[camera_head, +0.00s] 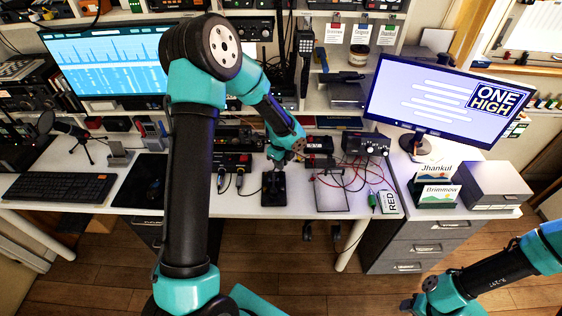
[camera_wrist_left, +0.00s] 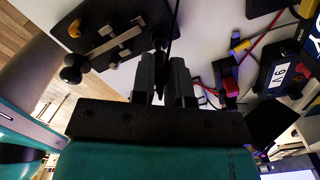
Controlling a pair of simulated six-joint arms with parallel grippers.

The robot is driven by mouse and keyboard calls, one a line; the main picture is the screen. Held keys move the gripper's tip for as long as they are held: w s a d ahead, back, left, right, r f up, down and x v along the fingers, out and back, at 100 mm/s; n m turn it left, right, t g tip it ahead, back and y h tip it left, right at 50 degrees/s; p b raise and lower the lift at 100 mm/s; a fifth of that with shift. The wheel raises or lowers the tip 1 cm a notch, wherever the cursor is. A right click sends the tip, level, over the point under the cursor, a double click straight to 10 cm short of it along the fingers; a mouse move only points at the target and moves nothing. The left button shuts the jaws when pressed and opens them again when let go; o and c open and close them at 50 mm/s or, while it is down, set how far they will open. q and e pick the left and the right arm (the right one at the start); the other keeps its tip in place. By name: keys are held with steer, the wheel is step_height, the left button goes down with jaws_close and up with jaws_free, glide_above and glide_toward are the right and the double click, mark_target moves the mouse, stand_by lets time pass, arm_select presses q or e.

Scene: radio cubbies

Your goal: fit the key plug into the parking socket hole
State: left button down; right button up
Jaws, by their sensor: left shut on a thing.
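My left gripper (camera_head: 281,163) is low over the white desk, just behind a black telegraph key (camera_head: 273,188). In the left wrist view, its two fingers (camera_wrist_left: 162,85) are shut on a dark slim thing, which I take to be the key plug (camera_wrist_left: 160,40); a dark cable runs up from there. Most of the plug is hidden between the fingers. The telegraph key, with its metal lever and round knob, lies beside them (camera_wrist_left: 118,35). I cannot pick out the parking socket hole. My right gripper (camera_head: 412,303) is at the bottom edge, its fingers unclear.
A black box with red lights (camera_head: 232,162) stands left of the gripper, with dark plugs in front. Red leads (camera_head: 335,180) lie to the right, near a radio (camera_head: 366,145).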

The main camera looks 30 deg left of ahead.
arm_select(q)
steer(key=shift+f, duration=0.9)
steer(key=c, duration=1)
jaws_free()
steer(key=shift+c, duration=0.2)
step_height(320, 180, up, 18)
steer(key=shift+f, duration=0.25)
